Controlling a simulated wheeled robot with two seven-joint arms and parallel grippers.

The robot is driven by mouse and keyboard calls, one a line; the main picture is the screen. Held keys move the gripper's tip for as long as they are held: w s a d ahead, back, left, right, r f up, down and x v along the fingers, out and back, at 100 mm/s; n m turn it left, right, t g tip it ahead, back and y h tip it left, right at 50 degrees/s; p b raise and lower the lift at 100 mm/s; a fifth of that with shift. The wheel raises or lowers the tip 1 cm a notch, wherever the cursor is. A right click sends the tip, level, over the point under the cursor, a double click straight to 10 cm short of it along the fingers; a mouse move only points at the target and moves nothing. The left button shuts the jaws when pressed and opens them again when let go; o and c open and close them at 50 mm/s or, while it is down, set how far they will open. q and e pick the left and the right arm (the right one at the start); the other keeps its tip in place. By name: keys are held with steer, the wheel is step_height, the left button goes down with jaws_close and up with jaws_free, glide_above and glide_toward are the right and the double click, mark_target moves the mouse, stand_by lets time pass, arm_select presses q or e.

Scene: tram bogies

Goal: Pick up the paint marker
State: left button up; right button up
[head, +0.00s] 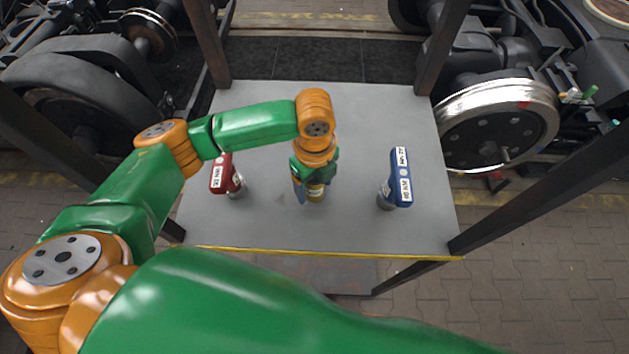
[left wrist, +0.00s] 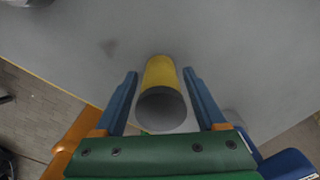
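The paint marker (left wrist: 160,72) is a short yellow cylinder with a grey round end, standing on the grey table; its low part also shows in the head view (head: 316,192). My left gripper (left wrist: 161,74) is open, its two blue fingers on either side of the marker. In the head view my left gripper (head: 307,192) is low over the middle of the table and covers most of the marker. My right gripper is in neither view.
On the grey table (head: 270,232), a red-handled tool (head: 222,174) stands to the left and a blue-handled tool (head: 400,177) to the right. Dark posts rise at the table's corners. The front edge is yellow. Tram wheels (head: 497,122) stand beyond.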

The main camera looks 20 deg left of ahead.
arm_select(q)
jaws_close()
